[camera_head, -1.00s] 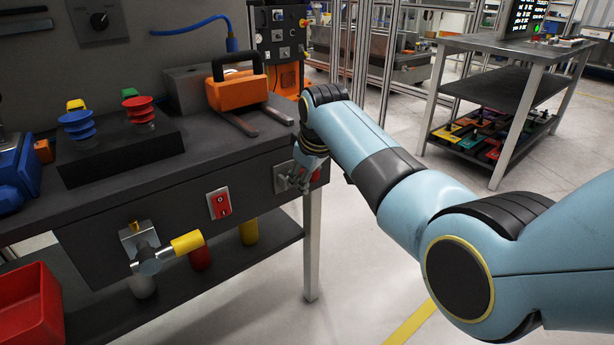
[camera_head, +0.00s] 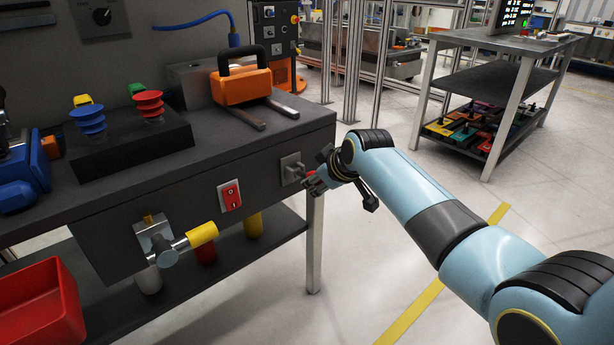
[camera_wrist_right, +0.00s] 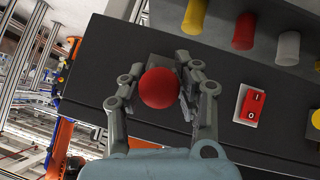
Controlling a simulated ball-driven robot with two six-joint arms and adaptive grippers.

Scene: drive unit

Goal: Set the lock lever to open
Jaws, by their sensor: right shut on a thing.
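A grey lever plate (camera_head: 291,167) sits at the right end of the bench's front panel, and a lever sticks out of it toward my right gripper (camera_head: 316,183). In the right wrist view a red ball knob (camera_wrist_right: 159,88) lies between the fingers of my right gripper (camera_wrist_right: 155,90). The fingers are closed around the knob's sides. The lever's shaft behind the knob is hidden there, so its exact angle is hard to read. My left gripper is not in view.
Left of the lever are a red rocker switch (camera_head: 229,196) and a valve with a yellow handle (camera_head: 202,234). An orange tool with a black handle (camera_head: 240,85) stands on the bench top (camera_head: 220,140).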

